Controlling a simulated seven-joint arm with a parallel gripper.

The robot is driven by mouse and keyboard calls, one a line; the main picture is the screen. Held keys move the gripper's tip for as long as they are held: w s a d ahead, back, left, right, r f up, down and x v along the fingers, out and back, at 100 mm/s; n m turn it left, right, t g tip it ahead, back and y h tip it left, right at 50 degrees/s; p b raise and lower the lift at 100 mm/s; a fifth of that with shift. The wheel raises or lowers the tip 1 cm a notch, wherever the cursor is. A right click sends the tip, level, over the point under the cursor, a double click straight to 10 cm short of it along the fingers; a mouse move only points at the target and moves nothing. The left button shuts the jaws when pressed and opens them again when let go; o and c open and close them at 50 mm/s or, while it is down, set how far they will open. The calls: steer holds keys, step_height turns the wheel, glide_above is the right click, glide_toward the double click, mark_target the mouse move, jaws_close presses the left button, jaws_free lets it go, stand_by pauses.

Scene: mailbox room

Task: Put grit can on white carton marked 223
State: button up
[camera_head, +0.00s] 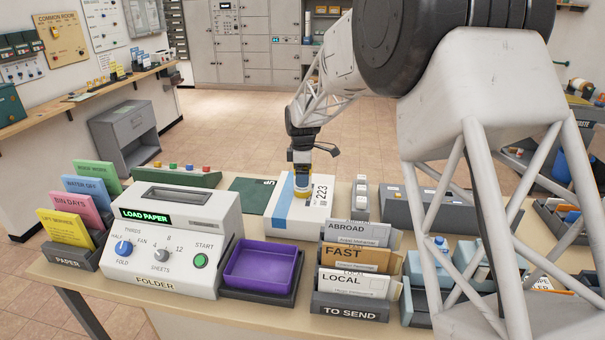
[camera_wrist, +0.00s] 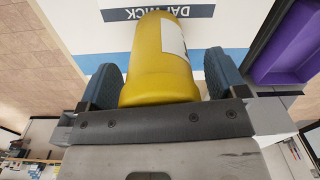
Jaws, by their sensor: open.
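The grit can (camera_head: 302,183) is yellow with a white label. In the head view it is upright over the white carton (camera_head: 283,222), its base appearing to rest on the top. The carton has a blue stripe and is marked 223. My gripper (camera_head: 302,165) is at the upper part of the can. In the wrist view the yellow can (camera_wrist: 160,82) lies between the two open pads of my gripper (camera_wrist: 162,78), with a narrow gap beside the right pad. The white carton top with its blue stripe (camera_wrist: 230,56) shows behind. The can's base contact is partly hidden.
A folder machine (camera_head: 175,240), a purple tray (camera_head: 262,268) and a TO SEND rack (camera_head: 350,306) stand in front of the carton. A dark green piece (camera_head: 250,194) lies left of it. A small grey stand (camera_head: 360,197) and a grey bin (camera_head: 425,205) are to its right.

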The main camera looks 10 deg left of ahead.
step_height(320, 180, up, 12)
steer(key=shift+w+r, duration=0.1)
steer(key=shift+r, duration=0.05)
stand_by(0.7)
stand_by(0.7)
steer(key=shift+s+d+r, duration=0.2)
steer(key=shift+s+d, duration=0.05)
steer(key=shift+d, duration=0.15)
steer(key=s+d+r+m+t, duration=0.1)
steer(key=s+d+r+m, duration=0.35)
steer(key=s+d, duration=0.6)
steer(key=s+d+r+m, duration=0.3)
steer(key=s+d+m, duration=0.2)
steer(key=s+d, duration=0.55)
steer(key=s+d+f+m, duration=0.2)
steer(key=s+d+m, duration=0.1)
steer(key=s, duration=0.7)
steer(key=s+d+f+m+t, duration=0.1)
steer(key=s+d+f+m, duration=0.2)
steer(key=s, duration=0.6)
steer(key=s+d+f+m, duration=0.3)
steer(key=s+d+m, duration=0.1)
steer(key=s, duration=0.6)
steer(key=shift+s+d+t, duration=0.35)
steer(key=shift+d+t, duration=0.05)
steer(key=shift+d, duration=0.45)
